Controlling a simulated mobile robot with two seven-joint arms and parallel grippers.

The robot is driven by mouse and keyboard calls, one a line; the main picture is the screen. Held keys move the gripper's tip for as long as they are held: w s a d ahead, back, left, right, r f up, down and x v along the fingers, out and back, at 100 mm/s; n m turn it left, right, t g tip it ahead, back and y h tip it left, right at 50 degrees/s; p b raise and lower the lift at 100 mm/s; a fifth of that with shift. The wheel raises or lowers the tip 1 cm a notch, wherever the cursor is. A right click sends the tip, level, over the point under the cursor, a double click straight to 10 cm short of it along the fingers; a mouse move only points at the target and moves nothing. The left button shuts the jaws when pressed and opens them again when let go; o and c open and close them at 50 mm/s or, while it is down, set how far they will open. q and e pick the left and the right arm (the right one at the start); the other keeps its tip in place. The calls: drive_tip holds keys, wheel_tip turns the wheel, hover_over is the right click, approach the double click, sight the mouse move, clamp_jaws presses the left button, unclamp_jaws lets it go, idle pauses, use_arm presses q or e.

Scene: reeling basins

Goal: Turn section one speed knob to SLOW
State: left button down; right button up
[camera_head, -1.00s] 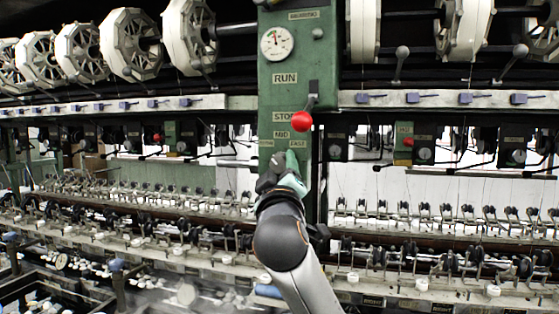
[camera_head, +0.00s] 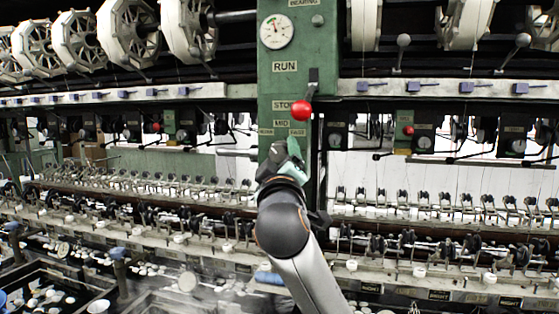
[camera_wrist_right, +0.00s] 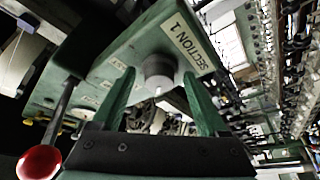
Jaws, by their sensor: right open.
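The section one speed knob (camera_wrist_right: 158,70) is a round grey knob on the green panel, beside a "SECTION 1" label (camera_wrist_right: 188,40) in the right wrist view. A small white mark shows on its near edge; which setting it points at I cannot tell. My right gripper (camera_wrist_right: 159,77) is open, with one green finger on each side of the knob. Gaps seem to show between fingers and knob, but contact is unclear. In the head view my right gripper (camera_head: 282,155) is in front of the lower green panel (camera_head: 283,85) and hides the knob. My left gripper is not in view.
A lever with a red ball (camera_head: 301,110) stands out just above my right gripper; the red ball (camera_wrist_right: 39,162) also shows at lower left in the wrist view. A gauge (camera_head: 276,31) sits higher on the panel. Reeling rows (camera_head: 440,205) and basins spread below.

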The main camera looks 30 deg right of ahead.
drive_tip(key=b+v, duration=0.2)
drive_tip(key=v, duration=1)
drive_tip(key=shift+s+f, duration=0.15)
drive_tip(key=shift+s, duration=0.1)
drive_tip(key=shift+a, duration=0.15)
